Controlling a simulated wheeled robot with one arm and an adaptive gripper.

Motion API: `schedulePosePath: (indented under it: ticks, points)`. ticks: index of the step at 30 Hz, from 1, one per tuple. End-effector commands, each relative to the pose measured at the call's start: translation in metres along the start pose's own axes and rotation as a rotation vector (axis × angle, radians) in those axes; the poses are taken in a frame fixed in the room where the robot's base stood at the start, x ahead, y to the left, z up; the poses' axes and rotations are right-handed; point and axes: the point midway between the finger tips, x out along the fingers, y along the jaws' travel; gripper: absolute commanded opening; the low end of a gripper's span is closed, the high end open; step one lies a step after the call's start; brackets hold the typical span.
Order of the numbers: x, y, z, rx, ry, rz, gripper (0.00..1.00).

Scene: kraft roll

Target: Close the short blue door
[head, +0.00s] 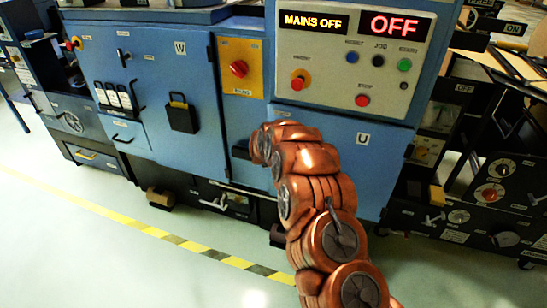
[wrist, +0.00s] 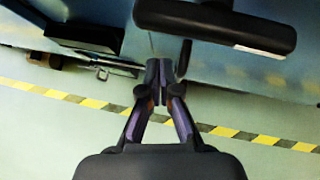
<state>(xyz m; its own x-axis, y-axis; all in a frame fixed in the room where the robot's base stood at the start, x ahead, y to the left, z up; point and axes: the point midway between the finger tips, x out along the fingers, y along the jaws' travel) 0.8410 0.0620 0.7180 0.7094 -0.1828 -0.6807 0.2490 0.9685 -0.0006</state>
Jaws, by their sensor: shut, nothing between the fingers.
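A short blue door marked U (head: 375,165) sits low on the blue machine, under the control panel. My arm covers much of its left part, so I cannot tell from the head view whether it stands ajar. In the wrist view a blue panel (wrist: 240,75) fills the upper right, with a thick black bar (wrist: 215,25) across it, likely a handle. My gripper (wrist: 161,68) is shut and empty, its fingertips just below the bar in the picture; contact is unclear. In the head view the gripper is mostly hidden behind my arm.
The control panel (head: 350,65) shows OFF above several buttons. Black machinery (head: 455,215) stands at right. Yellow-black tape (head: 165,235) crosses the open floor in front.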

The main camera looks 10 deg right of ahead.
Motion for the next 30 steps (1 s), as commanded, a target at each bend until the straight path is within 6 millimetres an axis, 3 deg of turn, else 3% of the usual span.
schedulePosePath:
  ticks: [24,30]
  points:
    - [-0.08,0.012,0.0,0.001,0.004,-0.001,0.0]
    - [-0.092,0.015,0.0,0.0,0.004,0.0,0.0]
